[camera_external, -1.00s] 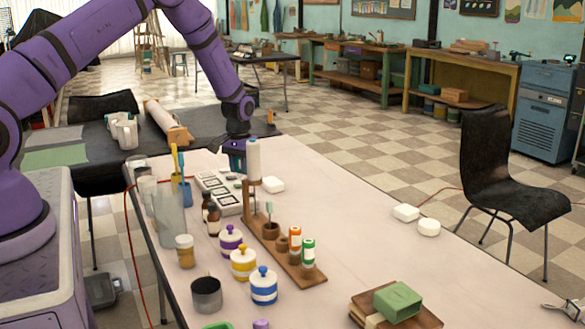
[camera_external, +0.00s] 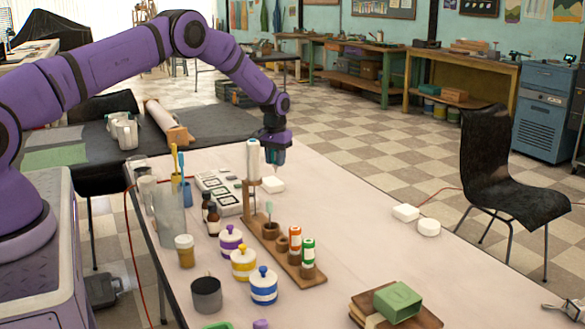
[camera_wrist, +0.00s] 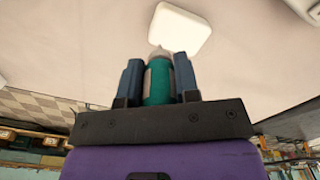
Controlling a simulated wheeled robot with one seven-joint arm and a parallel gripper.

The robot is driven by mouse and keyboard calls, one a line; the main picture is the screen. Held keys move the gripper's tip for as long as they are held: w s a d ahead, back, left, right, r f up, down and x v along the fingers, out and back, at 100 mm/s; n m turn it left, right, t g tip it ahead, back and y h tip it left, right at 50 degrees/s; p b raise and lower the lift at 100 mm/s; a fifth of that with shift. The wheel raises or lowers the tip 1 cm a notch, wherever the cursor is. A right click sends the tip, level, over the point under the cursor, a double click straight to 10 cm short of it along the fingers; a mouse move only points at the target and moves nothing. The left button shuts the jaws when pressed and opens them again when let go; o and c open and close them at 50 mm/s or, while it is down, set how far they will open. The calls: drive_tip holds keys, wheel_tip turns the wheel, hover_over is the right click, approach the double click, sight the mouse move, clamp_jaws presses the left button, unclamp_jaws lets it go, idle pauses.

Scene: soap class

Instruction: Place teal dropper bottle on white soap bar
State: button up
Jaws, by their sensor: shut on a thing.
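The teal dropper bottle (camera_wrist: 158,84) is between the two blue fingers of my gripper (camera_wrist: 159,82) in the wrist view, with its pale tip pointing away from the gripper. My gripper (camera_external: 274,156) is shut on it. In the external view the bottle is hard to make out between the fingers. A white soap bar (camera_external: 273,185) lies on the table just below my gripper. A white bar (camera_wrist: 179,29) also shows just beyond the bottle's tip in the wrist view. The height of the gap between bottle and soap cannot be told exactly.
A white bottle on a wooden rack (camera_external: 254,160) stands close left of my gripper. Two other white bars (camera_external: 405,213) (camera_external: 429,228) lie at the table's right edge. Jars, brown bottles and a palette tray (camera_external: 219,192) crowd the left. The middle right of the table (camera_external: 350,235) is clear.

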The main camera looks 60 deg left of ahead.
sight(276, 168)
drive_tip(key=shift+f, duration=1.75)
drive_tip(key=shift+f, duration=0.1)
drive_tip(key=o, duration=0.9)
wheel_tip(276, 168, up, 12)
drive_tip(key=shift+r, duration=0.1)
